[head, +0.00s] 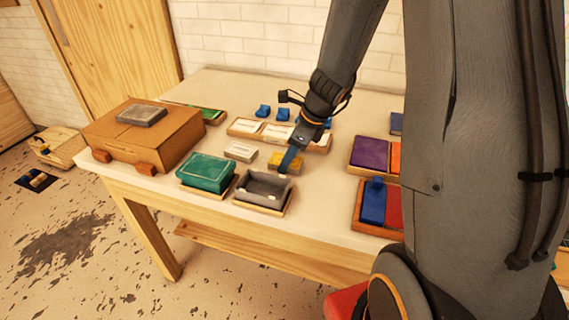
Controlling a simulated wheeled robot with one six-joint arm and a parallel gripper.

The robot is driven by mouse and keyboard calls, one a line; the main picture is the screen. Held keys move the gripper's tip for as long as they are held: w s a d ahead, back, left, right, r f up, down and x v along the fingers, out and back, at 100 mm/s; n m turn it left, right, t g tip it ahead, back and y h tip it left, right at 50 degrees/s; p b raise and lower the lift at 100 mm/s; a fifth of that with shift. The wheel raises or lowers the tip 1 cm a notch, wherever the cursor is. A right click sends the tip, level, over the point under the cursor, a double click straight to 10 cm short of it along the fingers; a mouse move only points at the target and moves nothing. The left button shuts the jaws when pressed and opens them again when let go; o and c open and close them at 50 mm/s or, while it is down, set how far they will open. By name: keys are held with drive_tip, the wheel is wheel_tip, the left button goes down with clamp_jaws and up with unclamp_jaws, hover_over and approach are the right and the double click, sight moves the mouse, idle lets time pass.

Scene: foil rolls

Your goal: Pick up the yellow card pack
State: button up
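The yellow card pack (278,167) lies on the pale table, just behind the grey open tray. My gripper (289,161) reaches down to it from the upper right. A blue finger overlaps the right part of the pack in the picture and hides some of it. I cannot tell whether the finger touches the pack. The second finger does not show clearly, so the gripper's opening cannot be judged.
The grey tray (264,197) and a green box (205,174) stand at the table's front edge. A whitish pack (240,152) lies left of the yellow one. A cardboard box (146,139) fills the left end. Purple (369,154) and blue (373,204) packs lie right.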

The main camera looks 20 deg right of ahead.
drive_tip(key=shift+c, duration=1.3)
wheel_tip(320, 180, up, 10)
drive_tip(key=shift+r, duration=0.2)
drive_tip(key=shift+a, duration=0.1)
